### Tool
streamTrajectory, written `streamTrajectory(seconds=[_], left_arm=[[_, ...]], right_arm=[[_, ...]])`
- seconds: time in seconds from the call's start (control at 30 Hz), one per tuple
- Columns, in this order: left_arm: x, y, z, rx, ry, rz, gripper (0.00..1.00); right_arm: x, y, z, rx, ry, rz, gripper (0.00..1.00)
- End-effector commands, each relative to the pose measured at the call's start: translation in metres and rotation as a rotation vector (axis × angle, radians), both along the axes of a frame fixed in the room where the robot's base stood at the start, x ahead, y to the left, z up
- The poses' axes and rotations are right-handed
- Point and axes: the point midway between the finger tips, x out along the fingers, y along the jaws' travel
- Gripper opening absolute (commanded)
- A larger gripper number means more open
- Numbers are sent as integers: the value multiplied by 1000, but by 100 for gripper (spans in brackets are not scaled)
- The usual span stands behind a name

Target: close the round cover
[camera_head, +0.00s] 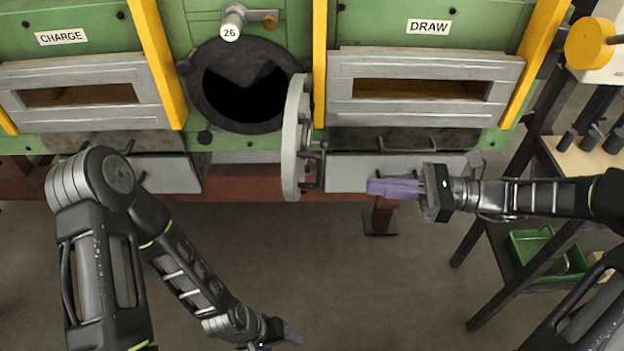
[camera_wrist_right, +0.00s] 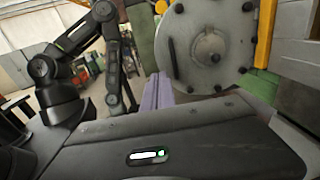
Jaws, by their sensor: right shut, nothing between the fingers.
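The round cover (camera_head: 293,137) is a grey disc that stands swung open, seen nearly edge-on, with a dark handle on its right side. It is beside the dark round opening (camera_head: 243,87) in the green furnace front. My right gripper (camera_head: 370,187) is shut and empty, to the right of the cover and apart from it. In the right wrist view the cover's face (camera_wrist_right: 208,45) fills the upper right, with a central boss, beyond the purple fingers (camera_wrist_right: 158,92). My left gripper (camera_head: 296,338) hangs low at the bottom of the head view, and its finger state is unclear.
The CHARGE door (camera_head: 85,68) is left of the opening and the DRAW door (camera_head: 420,62) is right. Yellow posts frame the doors. A rack with a green tray (camera_head: 545,255) stands at the right. Open floor (camera_head: 340,270) lies in front.

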Motion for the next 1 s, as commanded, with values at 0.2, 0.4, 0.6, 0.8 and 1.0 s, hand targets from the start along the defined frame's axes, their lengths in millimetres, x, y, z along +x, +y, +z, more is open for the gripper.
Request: streamTrajectory(seconds=[0.2,0.4,0.6,0.8,1.0], left_arm=[[0,0,-2,-1,-1,-1,67],[0,0,4,0,0,0,67],[-1,1,12,2,4,1,67],[-2,1,17,4,7,2,67],[-2,1,18,5,7,2,67]], right_arm=[[2,23,1,-1,-3,5,0],[6,58,3,1,0,4,0],[11,99,3,-1,0,3,0],[14,124,1,-1,-1,1,0],[16,131,0,-1,-2,-1,0]])
